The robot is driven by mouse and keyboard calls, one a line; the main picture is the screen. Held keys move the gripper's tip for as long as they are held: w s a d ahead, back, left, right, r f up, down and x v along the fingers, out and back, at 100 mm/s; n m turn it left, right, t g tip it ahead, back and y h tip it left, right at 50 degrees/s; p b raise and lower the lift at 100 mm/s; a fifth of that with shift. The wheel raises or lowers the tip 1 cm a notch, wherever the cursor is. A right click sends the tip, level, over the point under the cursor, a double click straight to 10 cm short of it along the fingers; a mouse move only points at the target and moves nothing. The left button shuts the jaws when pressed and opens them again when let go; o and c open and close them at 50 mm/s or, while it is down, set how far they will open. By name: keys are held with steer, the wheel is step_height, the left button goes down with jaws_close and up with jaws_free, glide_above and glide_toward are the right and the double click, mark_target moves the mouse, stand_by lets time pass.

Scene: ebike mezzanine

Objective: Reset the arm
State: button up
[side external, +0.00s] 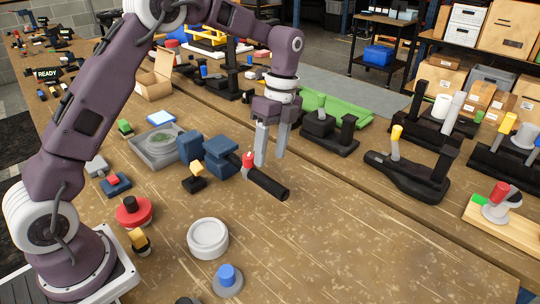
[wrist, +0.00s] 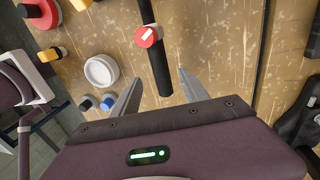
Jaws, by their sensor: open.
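My gripper (side external: 271,145) is open, with its two grey fingers pointing down over the wooden table, near a blue clamp-like tool (side external: 222,153) with a black rod. In the side view nothing shows between the fingers. In the wrist view my gripper (wrist: 158,95) has its fingers apart, with the black rod (wrist: 157,62) and a red round cap (wrist: 148,36) beyond them. I cannot tell the exact height of the fingertips above the rod.
A white round dish (side external: 208,238), a blue-topped knob (side external: 227,278) and a red disc (side external: 133,211) stand front left. A black stand with a yellow-topped post (side external: 396,142) is to the right. A green tray (side external: 335,109) lies behind. The front right table is clear.

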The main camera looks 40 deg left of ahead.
steer(key=s+r+n+t, duration=0.4)
steer(key=s+r+n, duration=0.4)
steer(key=s+r, duration=0.55)
steer(key=s+f+n+t, duration=0.1)
steer(key=s+n+t, duration=0.2)
steer(key=s+n, duration=0.7)
steer(key=s, duration=0.4)
steer(key=shift+s+d+t, duration=0.35)
steer(key=shift+t, duration=0.05)
